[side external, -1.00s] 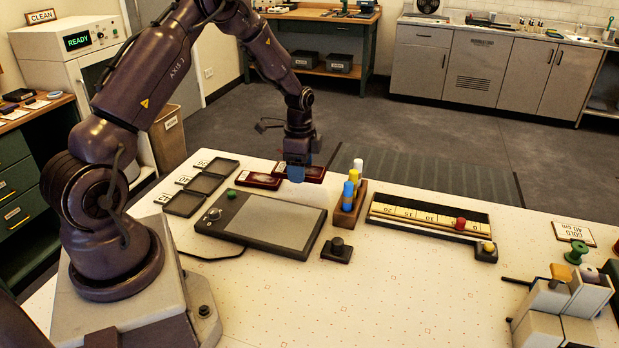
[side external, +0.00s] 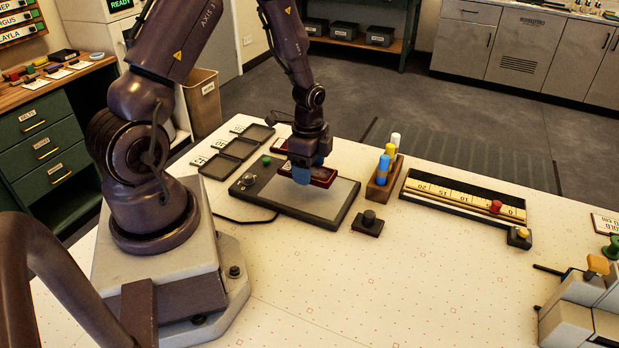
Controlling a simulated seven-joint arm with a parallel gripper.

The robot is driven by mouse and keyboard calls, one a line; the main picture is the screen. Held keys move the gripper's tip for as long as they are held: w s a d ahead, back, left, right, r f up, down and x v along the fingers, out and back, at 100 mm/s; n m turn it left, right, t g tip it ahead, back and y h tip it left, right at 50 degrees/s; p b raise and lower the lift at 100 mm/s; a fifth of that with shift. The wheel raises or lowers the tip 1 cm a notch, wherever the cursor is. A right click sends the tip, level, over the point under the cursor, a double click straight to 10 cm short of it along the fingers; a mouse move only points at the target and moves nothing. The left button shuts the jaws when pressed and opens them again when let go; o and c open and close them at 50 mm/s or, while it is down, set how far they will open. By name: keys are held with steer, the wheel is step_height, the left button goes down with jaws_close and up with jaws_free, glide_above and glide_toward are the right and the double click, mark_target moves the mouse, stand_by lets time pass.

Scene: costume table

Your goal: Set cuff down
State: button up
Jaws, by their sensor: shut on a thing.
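My gripper (side external: 301,174), with blue fingertips, points down over the grey pad. It is shut on a flat dark red piece with a paler patterned top, which I take to be the cuff (side external: 322,178). The cuff extends to the right of the fingers, and the fingers hide part of it. It appears over the far part of the dark-framed grey pad (side external: 330,202). I cannot tell whether it touches the pad. A similar dark red piece (side external: 280,146) lies behind the pad, partly hidden by my gripper.
Several shallow dark trays (side external: 238,149) lie left of the pad. A wooden stand (side external: 380,184) with coloured pegs and a black knob block (side external: 369,222) are at its right. Farther right is a long scale (side external: 463,202). The front table surface (side external: 400,290) is clear.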

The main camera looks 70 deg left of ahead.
mark_target(309, 189)
steer(key=shift+f, duration=1.9)
steer(key=shift+f, duration=0.15)
steer(key=o, duration=1)
